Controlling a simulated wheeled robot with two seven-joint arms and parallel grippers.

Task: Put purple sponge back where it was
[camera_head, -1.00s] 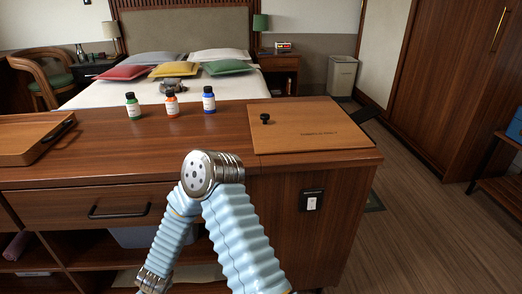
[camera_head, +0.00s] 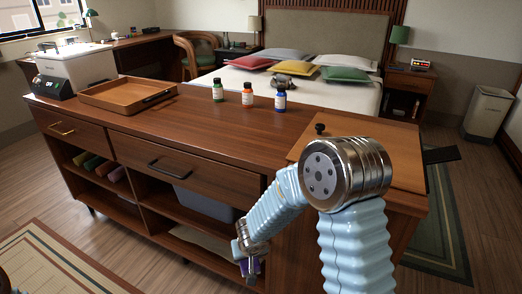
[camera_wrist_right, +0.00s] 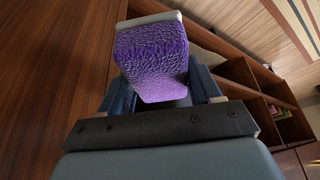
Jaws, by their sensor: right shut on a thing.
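The purple sponge (camera_wrist_right: 152,62) is between the fingers of my right gripper (camera_wrist_right: 160,88) in the right wrist view, which is shut on it. In the head view, my right gripper (camera_head: 248,262) hangs low in front of the cabinet, with a small purple part of the sponge (camera_head: 254,267) showing. Several coloured sponge-like blocks (camera_head: 97,164) stand in a row in the upper left shelf compartment of the cabinet.
A drawer with a black handle (camera_head: 166,169) is above a grey bin (camera_head: 203,203). Floor in front is open, with a striped rug (camera_head: 50,265).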

